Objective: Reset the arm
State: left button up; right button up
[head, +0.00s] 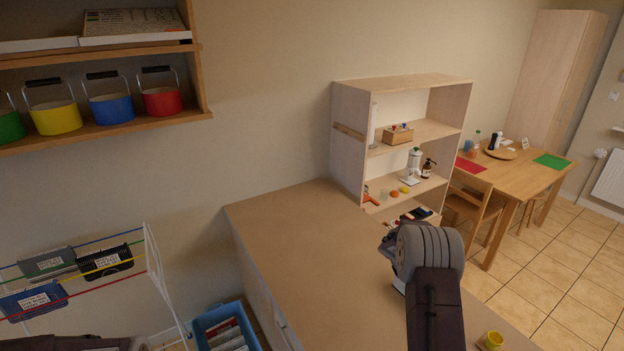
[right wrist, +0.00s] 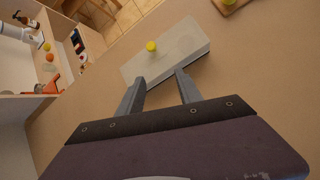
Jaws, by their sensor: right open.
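My right arm reaches over the brown countertop (head: 310,240) in the head view, and its wrist hides its fingers there. In the right wrist view my right gripper (right wrist: 160,88) is open, with nothing between its two fingers.
A pale open shelf unit (head: 345,140) stands at the counter's far end. A drying rack (head: 155,265) and blue crate (head: 205,325) are left of the counter. A dining table (head: 525,165) stands far right.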

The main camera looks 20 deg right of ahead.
jog(key=a+r+t+y+b, duration=0.1)
jog(key=a+r+b, duration=0.15)
jog(key=a, duration=0.45)
jog(key=a+r+t+y+b, duration=0.1)
jog(key=a+r+b, duration=0.15)
jog(key=a, duration=0.45)
jog(key=s+a+f+m+g+y+b, duration=0.1)
jog(key=s+a+f+m, duration=0.3)
jog(key=s+a+m, duration=0.4)
jog(key=s+a+f+m+g+y+b, duration=0.1)
jog(key=s+a+f+m+y, duration=0.3)
jog(key=s+a+m, duration=0.4)
jog(key=s+m+g, duration=0.1)
jog(key=s, duration=0.4)
jog(key=shift+s+a, duration=0.2)
jog(key=shift+a, duration=0.05)
